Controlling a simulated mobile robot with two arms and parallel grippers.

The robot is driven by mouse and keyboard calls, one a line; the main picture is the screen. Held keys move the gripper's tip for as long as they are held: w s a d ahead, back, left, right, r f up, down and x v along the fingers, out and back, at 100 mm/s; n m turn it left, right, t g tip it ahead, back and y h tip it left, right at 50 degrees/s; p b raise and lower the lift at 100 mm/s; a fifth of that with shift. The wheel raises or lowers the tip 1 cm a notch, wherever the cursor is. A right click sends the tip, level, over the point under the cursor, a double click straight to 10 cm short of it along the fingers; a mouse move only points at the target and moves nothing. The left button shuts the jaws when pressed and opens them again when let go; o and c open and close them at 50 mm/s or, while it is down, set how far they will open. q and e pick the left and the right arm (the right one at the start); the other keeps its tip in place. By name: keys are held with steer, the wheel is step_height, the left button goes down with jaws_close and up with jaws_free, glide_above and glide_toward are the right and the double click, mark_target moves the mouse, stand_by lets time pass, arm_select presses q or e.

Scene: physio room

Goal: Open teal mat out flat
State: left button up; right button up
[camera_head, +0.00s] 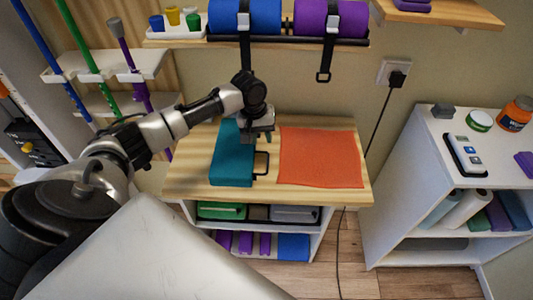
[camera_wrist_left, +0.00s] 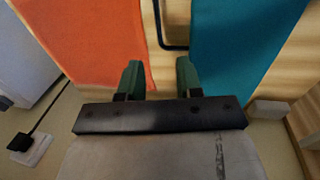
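The teal mat (camera_head: 231,168) lies folded as a long narrow strip on the left part of the wooden table top. It also shows in the left wrist view (camera_wrist_left: 240,35), right of my fingers. My left gripper (camera_head: 259,139) is over the mat's far right edge. In the left wrist view my left gripper (camera_wrist_left: 158,78) has its two green fingers apart, with bare wood and nothing held between them. I cannot tell whether a finger touches the mat. My right gripper is in neither view.
An orange mat (camera_head: 320,157) lies flat on the table's right. A black handle (camera_head: 266,163) sticks out beside the teal mat. Blue (camera_head: 262,17) and purple (camera_head: 315,20) rolls hang behind, with dangling straps. A white shelf unit (camera_head: 405,190) stands right, a cable (camera_head: 381,125) between.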

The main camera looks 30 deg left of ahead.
mark_target(267, 154)
arm_select(q)
steer(key=f, duration=0.2)
steer(key=d+f, duration=0.1)
steer(key=f, duration=0.5)
steer(key=shift+w+d+f, duration=0.1)
steer(key=shift+w+d, duration=0.05)
steer(key=shift+w, duration=0.25)
jaws_close()
